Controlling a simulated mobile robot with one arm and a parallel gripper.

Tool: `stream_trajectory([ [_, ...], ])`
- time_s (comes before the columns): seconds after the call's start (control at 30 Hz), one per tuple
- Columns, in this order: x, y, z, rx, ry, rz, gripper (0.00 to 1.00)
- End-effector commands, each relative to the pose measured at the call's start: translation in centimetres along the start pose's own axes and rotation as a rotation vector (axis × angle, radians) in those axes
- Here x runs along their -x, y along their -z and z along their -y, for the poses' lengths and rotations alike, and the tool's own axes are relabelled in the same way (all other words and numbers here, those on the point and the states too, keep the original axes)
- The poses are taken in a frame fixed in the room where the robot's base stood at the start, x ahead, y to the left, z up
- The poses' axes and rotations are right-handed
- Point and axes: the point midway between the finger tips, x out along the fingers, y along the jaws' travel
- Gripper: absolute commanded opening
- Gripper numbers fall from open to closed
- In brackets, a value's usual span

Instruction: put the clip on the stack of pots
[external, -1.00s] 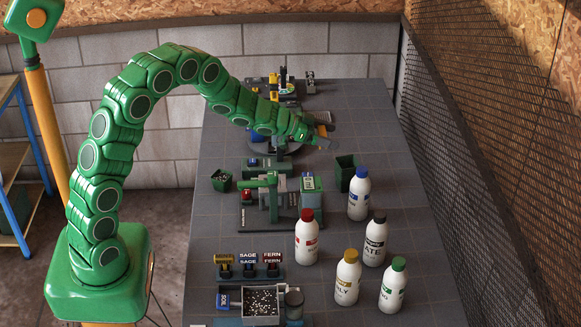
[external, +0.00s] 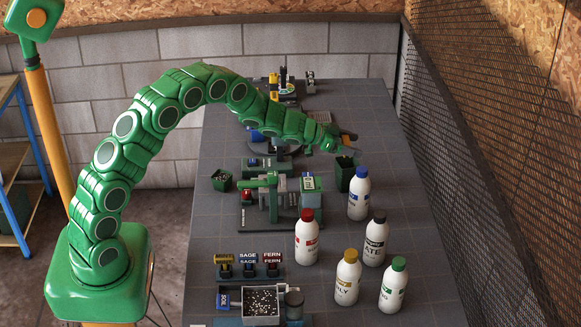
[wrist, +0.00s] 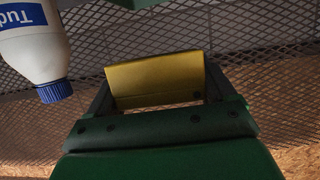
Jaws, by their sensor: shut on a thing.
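My gripper (external: 346,143) is high over the right half of the bench, just above and close to a tall dark green pot (external: 344,179), which looks like the stack of pots. The gripper is shut on a yellow piece (wrist: 157,80), seemingly the clip, which fills the gap between the jaws in the wrist view. In the external view only a small orange-yellow bit of it (external: 350,135) shows at the gripper's tip. Any gap between clip and pot is hard to judge.
A white bottle with a blue cap (external: 358,195) stands close to the pot; it also shows in the wrist view (wrist: 33,45). Several more bottles stand nearer. A small green pot (external: 222,180) is at the left. A mesh wall (external: 470,165) borders the bench's right side.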

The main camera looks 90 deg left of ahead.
Motion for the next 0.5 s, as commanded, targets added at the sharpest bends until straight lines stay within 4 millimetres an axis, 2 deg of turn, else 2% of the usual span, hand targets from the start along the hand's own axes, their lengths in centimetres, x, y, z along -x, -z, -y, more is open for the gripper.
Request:
stream_trajectory([
  [0.4,-1.6,-1.0,0.6,0.000,0.000,-0.001,0.50],
  [0.5,-2.0,-2.1,0.6,0.001,-0.001,0.001,0.50],
])
